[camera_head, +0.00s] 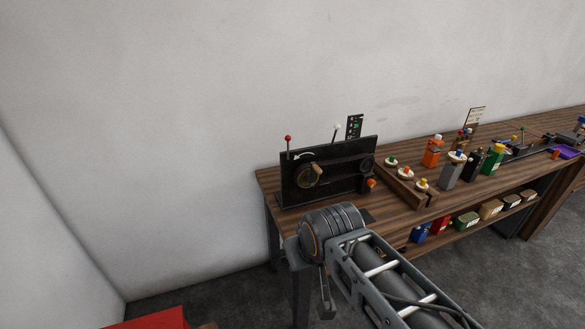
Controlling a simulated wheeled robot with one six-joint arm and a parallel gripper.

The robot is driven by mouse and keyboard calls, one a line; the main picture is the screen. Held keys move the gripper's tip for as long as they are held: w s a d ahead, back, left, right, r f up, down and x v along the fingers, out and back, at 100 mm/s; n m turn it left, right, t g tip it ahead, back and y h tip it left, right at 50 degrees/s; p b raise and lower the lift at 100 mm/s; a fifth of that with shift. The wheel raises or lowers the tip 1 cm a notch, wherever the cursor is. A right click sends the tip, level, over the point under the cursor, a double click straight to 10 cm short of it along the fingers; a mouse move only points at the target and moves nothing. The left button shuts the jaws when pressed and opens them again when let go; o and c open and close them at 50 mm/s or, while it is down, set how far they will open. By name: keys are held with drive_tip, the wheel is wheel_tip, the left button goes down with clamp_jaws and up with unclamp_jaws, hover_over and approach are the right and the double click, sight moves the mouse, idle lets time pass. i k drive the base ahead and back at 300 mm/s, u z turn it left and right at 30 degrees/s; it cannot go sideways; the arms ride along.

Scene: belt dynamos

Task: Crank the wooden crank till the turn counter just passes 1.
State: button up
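A black upright panel (335,186) stands at the left end of the wooden bench. On its left half is a round brass-coloured wheel (305,178) with a small wooden crank handle (318,169) at its upper right. A white curved arrow is marked above the wheel. A small dark sign (354,126) with pale and green marks stands behind the panel; it is too small to read, and I cannot tell if it is the turn counter. My arm reaches in from the lower right, its joint in front of and below the panel. My gripper does not show.
A red-topped rod (288,140) and a white-topped rod (336,130) rise at the panel. Right of it, the wooden bench (262,178) holds a wooden rack (408,187), an orange block (432,153) and several coloured blocks. A lower shelf holds more.

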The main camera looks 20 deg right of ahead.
sight(308, 178)
drive_tip(key=u, duration=2.55)
drive_tip(key=k, duration=1.15)
drive_tip(key=z, duration=1.7)
drive_tip(key=i, duration=1)
